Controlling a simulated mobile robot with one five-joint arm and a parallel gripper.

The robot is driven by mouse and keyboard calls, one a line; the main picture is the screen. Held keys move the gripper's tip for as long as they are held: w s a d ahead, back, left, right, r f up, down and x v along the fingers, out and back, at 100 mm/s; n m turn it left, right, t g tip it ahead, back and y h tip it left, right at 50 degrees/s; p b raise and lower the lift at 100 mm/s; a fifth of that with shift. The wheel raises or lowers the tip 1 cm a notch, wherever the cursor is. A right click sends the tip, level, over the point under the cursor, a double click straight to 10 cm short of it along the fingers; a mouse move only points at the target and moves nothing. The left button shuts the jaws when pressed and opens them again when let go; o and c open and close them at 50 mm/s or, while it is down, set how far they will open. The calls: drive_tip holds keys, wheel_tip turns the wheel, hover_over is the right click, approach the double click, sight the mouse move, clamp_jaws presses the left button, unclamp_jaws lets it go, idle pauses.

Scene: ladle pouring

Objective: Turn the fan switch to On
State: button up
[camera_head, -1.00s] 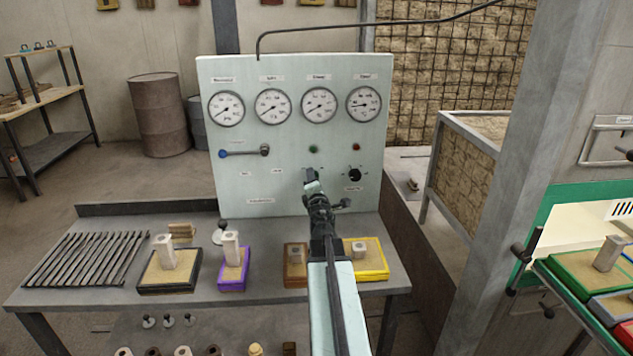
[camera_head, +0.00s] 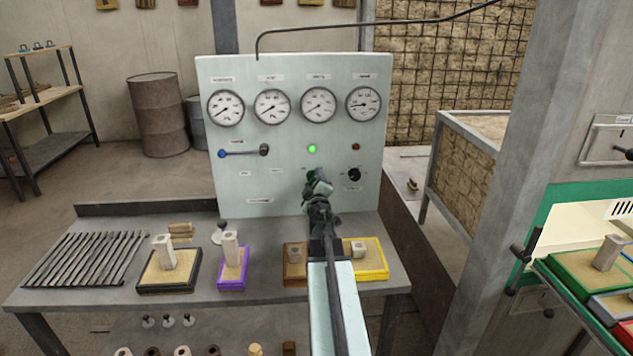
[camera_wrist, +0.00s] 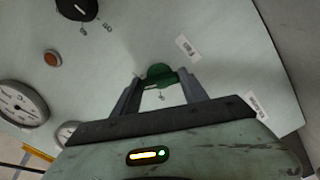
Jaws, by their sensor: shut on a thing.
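The pale green control panel (camera_head: 290,75) stands upright at the back of the grey bench. A green knob (camera_wrist: 160,72), which I take to be the fan switch, sits on the panel face. In the head view my arm and gripper (camera_head: 318,183) largely cover this knob. In the wrist view my gripper (camera_wrist: 160,82) has a finger on each side of the green knob and is shut on it. The green lamp (camera_head: 312,148) above the switch is brightly lit.
A black knob (camera_head: 354,174) sits right of my gripper, below an unlit red lamp (camera_head: 356,146). A lever with a blue end (camera_head: 223,153) is at the left. Round gauges line the panel top. Trays, blocks and rods lie on the bench (camera_head: 110,215).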

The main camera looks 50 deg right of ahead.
drive_tip(key=shift+m, duration=1.2)
drive_tip(key=o, duration=1.4)
drive_tip(key=shift+c, duration=0.2)
